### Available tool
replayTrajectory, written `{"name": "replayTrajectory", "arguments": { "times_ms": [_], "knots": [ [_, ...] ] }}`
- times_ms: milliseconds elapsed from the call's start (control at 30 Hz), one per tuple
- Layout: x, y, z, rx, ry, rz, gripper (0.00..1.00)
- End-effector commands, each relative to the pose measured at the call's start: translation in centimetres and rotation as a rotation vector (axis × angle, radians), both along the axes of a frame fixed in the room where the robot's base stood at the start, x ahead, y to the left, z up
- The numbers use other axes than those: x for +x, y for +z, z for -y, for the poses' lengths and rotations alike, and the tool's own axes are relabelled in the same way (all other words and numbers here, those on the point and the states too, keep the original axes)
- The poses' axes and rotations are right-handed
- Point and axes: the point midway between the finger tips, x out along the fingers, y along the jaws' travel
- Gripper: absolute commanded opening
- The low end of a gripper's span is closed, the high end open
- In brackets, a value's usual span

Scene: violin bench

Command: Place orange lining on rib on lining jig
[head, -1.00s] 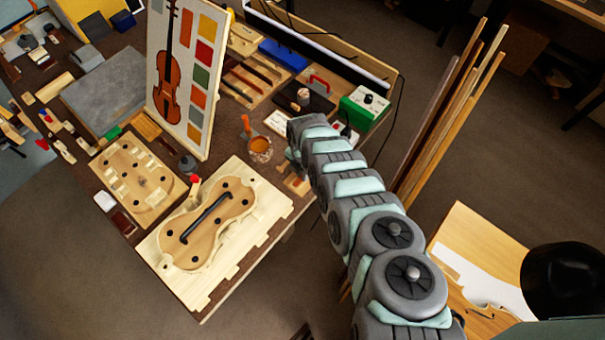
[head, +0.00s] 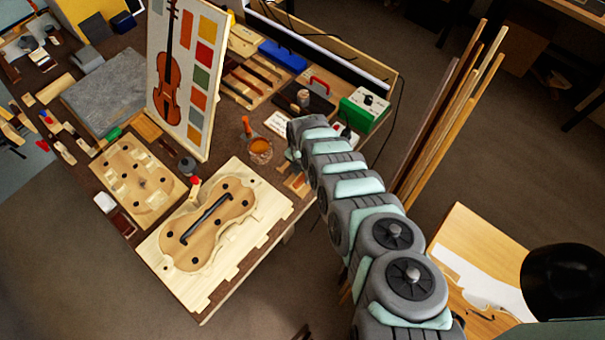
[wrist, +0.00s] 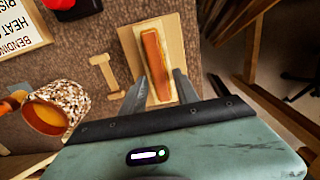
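The orange lining (wrist: 155,62) is a short orange-brown strip lying on a pale wooden board (wrist: 177,28) in the wrist view. It also shows small in the head view (head: 297,181), just below my arm's end. My gripper (wrist: 160,78) is open, with one finger on each side of the lining's near end. I cannot tell whether the fingers touch it. In the head view my gripper is hard to make out. A violin-shaped form (head: 232,209) with a dark bar and black holes lies on a pale base board (head: 262,234) at the table's front. A rib cannot be told apart there.
A pot of orange liquid (wrist: 45,117) stands left of my gripper, with a small wooden piece (wrist: 104,72) between. A second slotted wooden form (head: 150,187), a violin chart (head: 153,45) and a green box (head: 365,108) stand on the bench. Upright wood strips (head: 450,120) stand to the right.

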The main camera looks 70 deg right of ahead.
Motion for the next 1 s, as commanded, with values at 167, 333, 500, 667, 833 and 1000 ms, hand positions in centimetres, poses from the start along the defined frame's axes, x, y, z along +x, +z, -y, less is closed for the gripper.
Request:
{"name": "replayTrajectory", "arguments": {
  "times_ms": [167,333,500,667,833,1000],
  "knots": [
    [0.1,1.7,0.2,-0.001,0.0,0.002,0.37],
    [-0.1,3.7,0.1,0.0,0.002,-0.001,0.37],
    [0.0,5.7,0.2,-0.001,0.001,0.0,0.37],
    [0.0,7.8,0.2,-0.003,0.001,0.0,0.37],
    [0.0,9.9,0.1,-0.003,0.001,-0.001,0.37],
    [0.0,11.4,0.1,-0.001,0.0,0.0,0.37]
  ]
}}
